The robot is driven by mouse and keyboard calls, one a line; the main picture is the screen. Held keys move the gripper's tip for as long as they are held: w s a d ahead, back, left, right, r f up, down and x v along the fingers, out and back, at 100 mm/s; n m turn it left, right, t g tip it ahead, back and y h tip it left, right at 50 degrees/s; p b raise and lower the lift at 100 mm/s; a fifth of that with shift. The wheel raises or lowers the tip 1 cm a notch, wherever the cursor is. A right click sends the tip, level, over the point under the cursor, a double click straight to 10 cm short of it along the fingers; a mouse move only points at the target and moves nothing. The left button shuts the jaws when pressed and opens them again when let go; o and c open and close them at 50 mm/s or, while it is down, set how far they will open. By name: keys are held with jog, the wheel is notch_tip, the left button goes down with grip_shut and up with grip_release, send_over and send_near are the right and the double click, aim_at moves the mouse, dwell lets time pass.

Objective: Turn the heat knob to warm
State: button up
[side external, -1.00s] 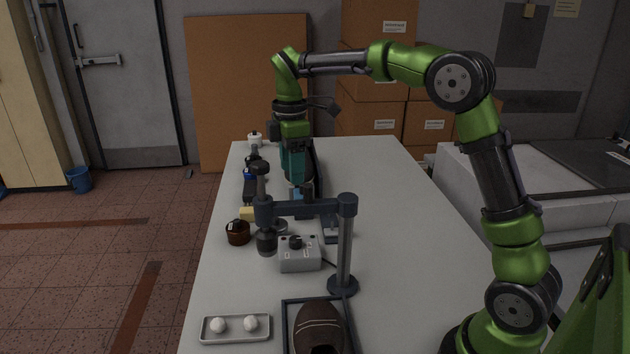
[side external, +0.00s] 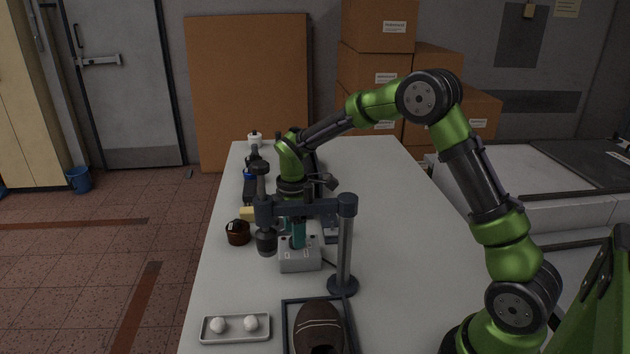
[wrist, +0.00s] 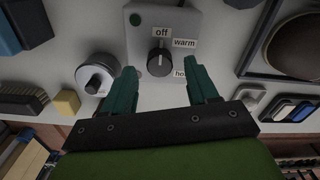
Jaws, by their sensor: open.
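The heat control box (side external: 299,259) is a small grey box on the white table, below the horizontal bar of a stand. In the wrist view, the box (wrist: 187,22) carries a black knob (wrist: 158,62) with a pale pointer line. Labels read "off" at the top and "warm" at the upper right; a third label is partly hidden by a finger. The pointer line aims up toward "off". My gripper (wrist: 162,88) is open, its teal fingers on either side of the knob and apart from it in this view. In the side view the gripper (side external: 298,238) is at the box, partly hiding the knob.
The dark stand (side external: 344,245) with its bar and hanging cylinder is close in front of my gripper. A brown jar (side external: 238,232) is left of the box. A tray with white balls (side external: 235,328) and a framed brown shoe form (side external: 319,328) are nearer. The table's right side is clear.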

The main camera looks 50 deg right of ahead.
jog(key=shift+f, duration=0.9)
jog(key=shift+c, duration=0.3)
jog(key=c, duration=1)
jog(key=m, duration=0.5)
jog(key=shift+r+m, duration=0.1)
jog(key=shift+m, duration=0.3)
jog(key=m, duration=0.5)
jog(key=shift+m, duration=0.4)
